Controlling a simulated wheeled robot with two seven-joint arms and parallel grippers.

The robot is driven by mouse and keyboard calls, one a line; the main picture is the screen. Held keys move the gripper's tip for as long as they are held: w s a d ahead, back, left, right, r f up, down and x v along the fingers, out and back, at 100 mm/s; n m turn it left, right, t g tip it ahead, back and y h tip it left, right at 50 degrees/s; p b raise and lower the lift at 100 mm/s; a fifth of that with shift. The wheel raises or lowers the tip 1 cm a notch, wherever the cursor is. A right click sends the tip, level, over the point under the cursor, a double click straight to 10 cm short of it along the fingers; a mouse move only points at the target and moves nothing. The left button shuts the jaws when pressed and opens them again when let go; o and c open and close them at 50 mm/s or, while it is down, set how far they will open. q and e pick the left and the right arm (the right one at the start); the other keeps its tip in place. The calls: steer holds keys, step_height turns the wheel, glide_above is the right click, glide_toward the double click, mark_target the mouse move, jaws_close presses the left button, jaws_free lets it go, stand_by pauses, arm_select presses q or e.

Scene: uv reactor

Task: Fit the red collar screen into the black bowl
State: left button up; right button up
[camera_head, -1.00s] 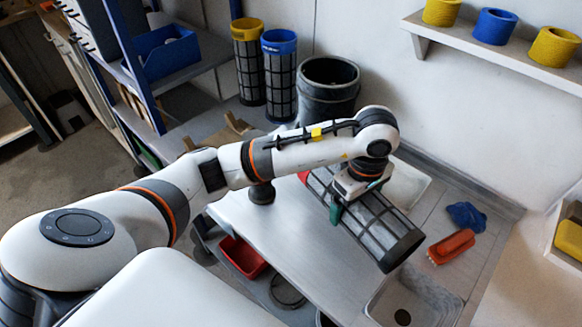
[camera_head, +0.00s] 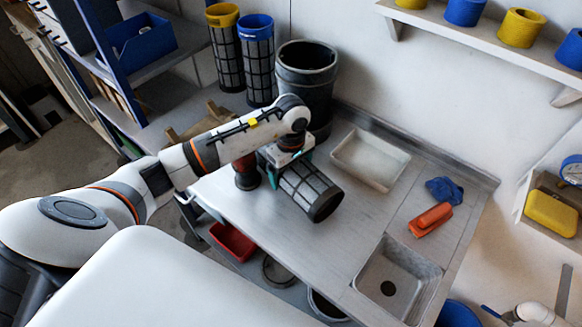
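The collar screen (camera_head: 308,190) is a dark mesh cylinder with a black end cap. It lies tilted above the steel counter, its capped end pointing down and right. My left gripper (camera_head: 287,166), with teal fingers, is shut around its upper part. The red collar end is mostly hidden behind my gripper and arm; a dull red patch shows beside it. The black bowl (camera_head: 305,88), seen as a deep dark round vessel with an open top, stands upright at the back of the counter, apart from the screen. Part of my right arm shows at the lower right corner; its gripper is out of view.
Yellow-collared (camera_head: 224,50) and blue-collared (camera_head: 257,65) screens stand left of the bowl. A pale tray (camera_head: 369,160), an orange brush-like item (camera_head: 430,219), a blue cloth (camera_head: 444,191) and a sink (camera_head: 396,278) lie to the right. The counter's middle front is clear.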

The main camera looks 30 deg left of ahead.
arm_select(q)
steer(key=shift+f, duration=0.15)
steer(key=o, duration=0.8)
steer(key=shift+o, duration=0.2)
